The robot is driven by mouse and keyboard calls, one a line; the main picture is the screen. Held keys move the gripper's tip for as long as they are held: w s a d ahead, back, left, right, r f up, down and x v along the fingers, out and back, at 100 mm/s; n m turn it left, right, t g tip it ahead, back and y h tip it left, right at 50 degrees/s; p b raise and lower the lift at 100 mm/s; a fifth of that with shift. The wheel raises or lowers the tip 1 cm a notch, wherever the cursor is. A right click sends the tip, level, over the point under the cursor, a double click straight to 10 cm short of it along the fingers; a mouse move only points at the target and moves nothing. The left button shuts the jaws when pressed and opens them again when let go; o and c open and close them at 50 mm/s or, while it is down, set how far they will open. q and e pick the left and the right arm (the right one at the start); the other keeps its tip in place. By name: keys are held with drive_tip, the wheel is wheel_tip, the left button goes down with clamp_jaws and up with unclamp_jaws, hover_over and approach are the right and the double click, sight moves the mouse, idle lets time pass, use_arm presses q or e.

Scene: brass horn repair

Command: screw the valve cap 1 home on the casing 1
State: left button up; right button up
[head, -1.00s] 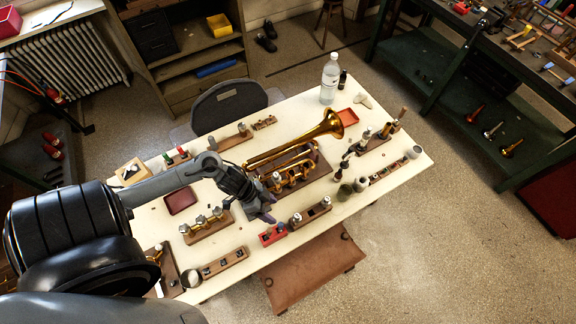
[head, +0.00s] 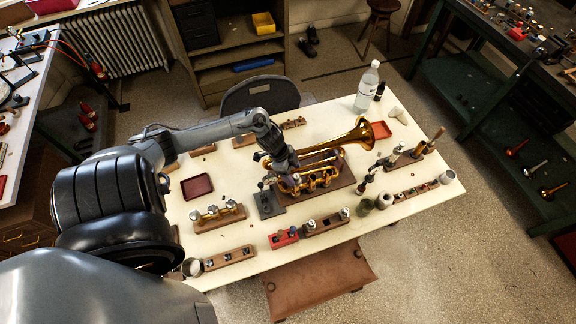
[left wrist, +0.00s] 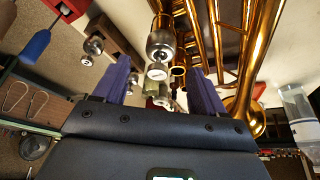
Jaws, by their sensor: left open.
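The brass trumpet (head: 352,141) lies on a brown board (head: 345,178) mid-table, its bell toward the back right. Its valve group (head: 305,182) is at the near side. My left gripper (head: 285,185) is over the left end of the valves. In the left wrist view its two purple fingers (left wrist: 162,88) are apart, with nothing held between them. A silver cap with a button (left wrist: 160,45) tops a brass casing just beyond the fingertips. An open brass tube end (left wrist: 178,74) is beside it. I cannot tell which is cap 1 or casing 1.
A dark grey pad (head: 268,206) lies left of the trumpet board. A dark red tray (head: 197,186) is at left. A bottle (head: 367,88) stands at the back right.

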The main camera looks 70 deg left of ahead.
sight(296, 177)
use_arm(q)
drive_tip(key=shift+x, duration=2.1)
drive_tip(key=shift+c, duration=0.2)
drive_tip(key=c, duration=1.2)
drive_tip(key=shift+f+m+g+h+b, duration=0.1)
drive_tip(key=shift+m+g+h+b, duration=0.35)
drive_tip(key=shift+m+b, duration=1.2)
drive_tip(key=shift+m+g+b, duration=0.25)
drive_tip(key=shift+m+b, duration=0.05)
drive_tip(key=shift+m, duration=0.45)
drive_tip(key=shift+c, duration=0.2)
drive_tip(key=shift+m, duration=0.3)
